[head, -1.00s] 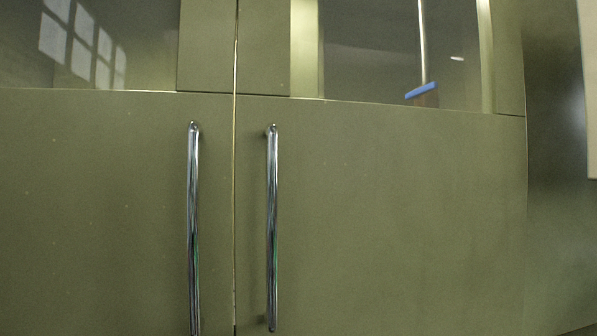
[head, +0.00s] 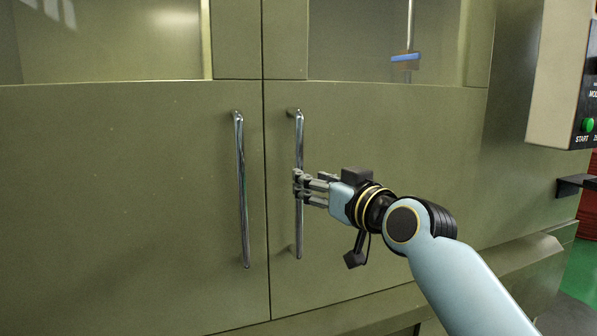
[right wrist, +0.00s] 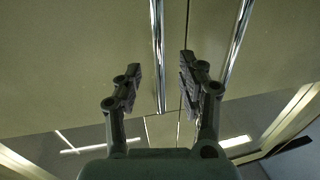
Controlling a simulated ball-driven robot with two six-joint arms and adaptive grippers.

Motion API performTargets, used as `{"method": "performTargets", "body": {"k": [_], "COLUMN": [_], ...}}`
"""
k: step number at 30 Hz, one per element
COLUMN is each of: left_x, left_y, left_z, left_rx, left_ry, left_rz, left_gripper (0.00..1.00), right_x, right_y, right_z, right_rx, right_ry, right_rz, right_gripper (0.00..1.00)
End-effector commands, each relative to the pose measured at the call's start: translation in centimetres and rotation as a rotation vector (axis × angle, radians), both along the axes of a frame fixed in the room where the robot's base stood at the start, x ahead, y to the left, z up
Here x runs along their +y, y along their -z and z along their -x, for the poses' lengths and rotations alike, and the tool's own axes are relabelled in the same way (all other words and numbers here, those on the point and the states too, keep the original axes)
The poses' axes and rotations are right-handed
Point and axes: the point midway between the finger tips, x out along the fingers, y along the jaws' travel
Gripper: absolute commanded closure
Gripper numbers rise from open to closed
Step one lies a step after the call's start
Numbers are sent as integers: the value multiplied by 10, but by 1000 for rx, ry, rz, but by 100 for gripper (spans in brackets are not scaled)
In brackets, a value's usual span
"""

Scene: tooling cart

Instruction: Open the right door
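The right door (head: 390,150) is an olive-green panel with a window above, and it is closed against the left door (head: 120,190). Its handle (head: 299,150) is an upright chrome bar just right of the seam. My right gripper (head: 299,186) reaches it from the right, with the fingertips at the bar's middle. In the right wrist view, the two fingers (right wrist: 160,72) are apart, and the right door's handle (right wrist: 157,45) shows in the gap between them, with room on both sides. That view looks upside down. My left gripper is not in view.
The left door's handle (head: 241,190) stands close by, left of the seam; it also shows in the right wrist view (right wrist: 238,45), beside one finger. A control box with a green START button (head: 587,125) sticks out at the right. A ledge (head: 520,262) runs below the doors.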

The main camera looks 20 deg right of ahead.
Motion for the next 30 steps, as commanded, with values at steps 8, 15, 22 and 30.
{"method": "performTargets", "body": {"k": [8,15,22,30], "left_x": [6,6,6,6], "left_y": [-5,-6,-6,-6], "left_z": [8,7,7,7], "left_rx": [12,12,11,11], "left_ry": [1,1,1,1], "left_rz": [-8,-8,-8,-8], "left_gripper": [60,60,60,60], "right_x": [10,13,13,13], "right_y": [-1,0,0,0], "right_z": [-46,-57,-56,-56], "right_rx": [-1,0,0,0], "right_ry": [1,0,0,1], "right_rz": [0,0,0,0], "right_gripper": [60,60,67,100]}}
